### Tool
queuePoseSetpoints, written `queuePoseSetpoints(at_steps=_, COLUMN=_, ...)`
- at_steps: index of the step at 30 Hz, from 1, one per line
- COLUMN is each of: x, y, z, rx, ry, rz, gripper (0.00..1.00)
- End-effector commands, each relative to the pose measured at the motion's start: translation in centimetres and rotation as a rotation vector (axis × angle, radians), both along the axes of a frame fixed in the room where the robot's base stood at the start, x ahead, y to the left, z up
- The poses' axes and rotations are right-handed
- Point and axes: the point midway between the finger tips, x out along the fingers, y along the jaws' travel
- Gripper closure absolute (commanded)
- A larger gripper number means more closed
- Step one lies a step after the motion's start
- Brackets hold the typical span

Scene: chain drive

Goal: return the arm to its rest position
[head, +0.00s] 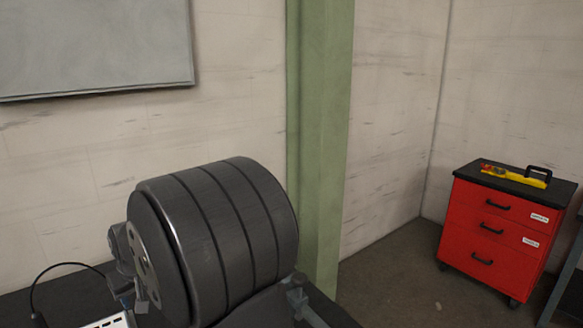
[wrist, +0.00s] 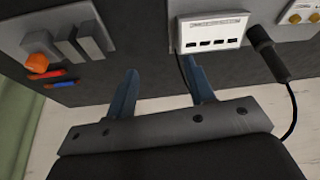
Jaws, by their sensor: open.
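My gripper (wrist: 162,74) shows in the wrist view with two blue fingers spread apart. Nothing is between them. They reach over a dark surface (wrist: 120,95) near a white slotted box (wrist: 212,33), with the right finger close to the box's lower edge. I cannot tell whether they touch it. In the head view I cannot make out the fingers clearly, and most of the arm is not shown. No rest position is marked in either view.
A large dark grooved cylinder (head: 225,235) blocks much of the head view; I cannot tell what it belongs to. The wrist view shows a black plug (wrist: 268,52) with a cable and an orange knob (wrist: 37,63). A green column (head: 318,130) and red cabinet (head: 497,235) stand behind.

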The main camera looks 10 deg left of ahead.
Motion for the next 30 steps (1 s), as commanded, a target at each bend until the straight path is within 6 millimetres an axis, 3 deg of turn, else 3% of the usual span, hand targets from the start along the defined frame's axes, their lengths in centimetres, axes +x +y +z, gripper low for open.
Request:
queuePoseSetpoints(at_steps=18, x=11.0, y=-5.7, z=0.9, rx=0.004, ry=0.0, rz=-0.136, gripper=0.51)
queuePoseSetpoints(at_steps=24, x=13.2, y=-7.3, z=1.1, rx=0.005, ry=0.0, rz=-0.163, gripper=0.51)
queuePoseSetpoints(at_steps=30, x=13.2, y=-7.2, z=0.0, rx=0.005, ry=-0.001, rz=-0.162, gripper=0.51)
